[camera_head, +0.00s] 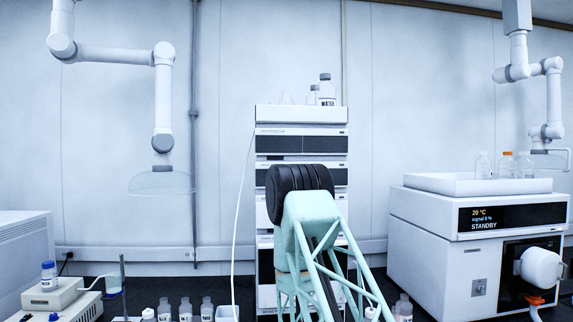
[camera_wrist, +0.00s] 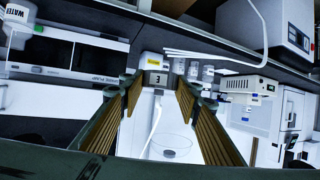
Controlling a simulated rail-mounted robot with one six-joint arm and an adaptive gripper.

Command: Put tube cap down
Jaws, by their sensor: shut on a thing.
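My gripper (camera_wrist: 157,84) shows in the wrist view, its two fingers with brown ribbed pads coming in from the left and right. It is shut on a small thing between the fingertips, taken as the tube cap. A small grey and white piece marked "E" (camera_wrist: 155,78) shows between the tips; I cannot tell whether this is the cap or something behind it. In the head view, my arm rises in front of the middle stack and the fingertips and cap are hidden.
A white instrument stack (camera_head: 301,113) stands behind my arm, with bottles on top. A white standby instrument (camera_head: 437,262) is at right. Several small bottles (camera_head: 186,309) stand at lower left beside a white device (camera_head: 62,298). A clear round vessel (camera_wrist: 171,146) shows between my fingers.

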